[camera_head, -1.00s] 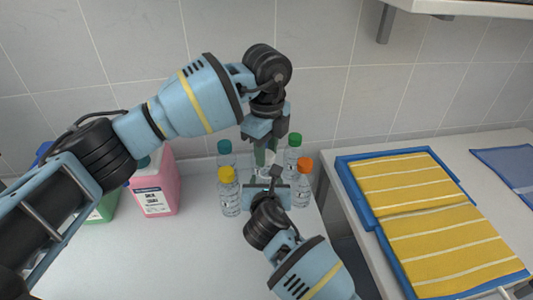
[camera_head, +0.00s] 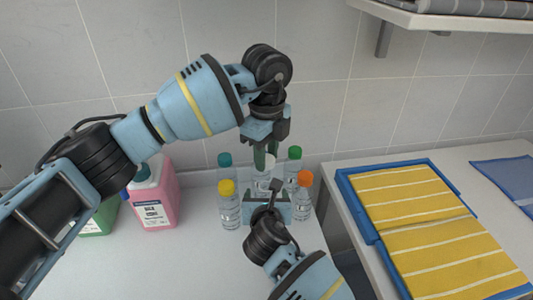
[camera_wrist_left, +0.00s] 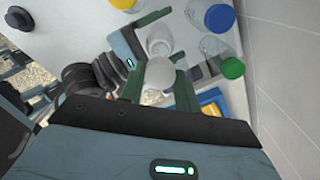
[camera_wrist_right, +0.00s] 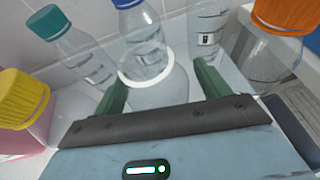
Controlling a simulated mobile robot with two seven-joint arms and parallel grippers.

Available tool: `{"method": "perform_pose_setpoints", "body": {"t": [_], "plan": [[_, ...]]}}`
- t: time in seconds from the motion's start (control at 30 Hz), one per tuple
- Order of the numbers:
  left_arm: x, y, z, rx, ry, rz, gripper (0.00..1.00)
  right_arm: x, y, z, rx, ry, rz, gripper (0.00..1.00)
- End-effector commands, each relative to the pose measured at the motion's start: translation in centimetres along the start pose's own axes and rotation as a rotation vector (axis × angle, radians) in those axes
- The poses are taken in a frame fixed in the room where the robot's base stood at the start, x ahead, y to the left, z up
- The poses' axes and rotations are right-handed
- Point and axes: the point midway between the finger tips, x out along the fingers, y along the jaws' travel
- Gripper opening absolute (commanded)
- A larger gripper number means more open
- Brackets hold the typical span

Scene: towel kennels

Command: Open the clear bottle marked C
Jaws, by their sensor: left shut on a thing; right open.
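My left gripper (camera_head: 266,156) is above the bottle group, pointing down, shut on a round white cap (camera_wrist_left: 160,73). Below it stands an upright clear bottle (camera_wrist_right: 150,90); its round neck shows with no cap on it, and it also shows in the left wrist view (camera_wrist_left: 158,42). The cap looks apart from the neck. My right gripper (camera_wrist_right: 155,80) is open low in front, its fingers on either side of the clear bottle; whether they touch it I cannot tell. The letter on the bottle is not readable.
Close around stand bottles with yellow (camera_head: 226,187), teal (camera_head: 224,160), green (camera_head: 294,153), orange (camera_head: 304,178) and blue (camera_wrist_left: 219,18) caps. A pink jug (camera_head: 152,195) is at left. A blue tray (camera_head: 372,222) with yellow towels is at right. The front counter is clear.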

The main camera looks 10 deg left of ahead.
Motion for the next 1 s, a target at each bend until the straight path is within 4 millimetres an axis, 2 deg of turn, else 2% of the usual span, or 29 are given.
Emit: {"method": "perform_pose_setpoints", "body": {"t": [0.17, 0.5, 0.7, 1.0], "plan": [[-1.6, 0.0, 0.0, 0.000, -0.006, -0.015, 0.05, -1.8, 0.0, 0.2, -0.001, -0.003, 0.001, 0.75], [-5.5, 0.1, 0.0, 0.000, -0.020, -0.052, 0.05, -7.7, 0.0, 0.3, -0.002, -0.004, 0.002, 0.75], [-6.9, 0.2, -0.1, 0.000, -0.026, -0.066, 0.05, -10.4, 0.0, 0.2, -0.002, -0.003, 0.001, 0.75], [-7.4, 0.2, -0.1, 0.000, -0.028, -0.071, 0.05, -11.8, 0.0, 0.0, -0.001, 0.000, 0.000, 0.75]]}}
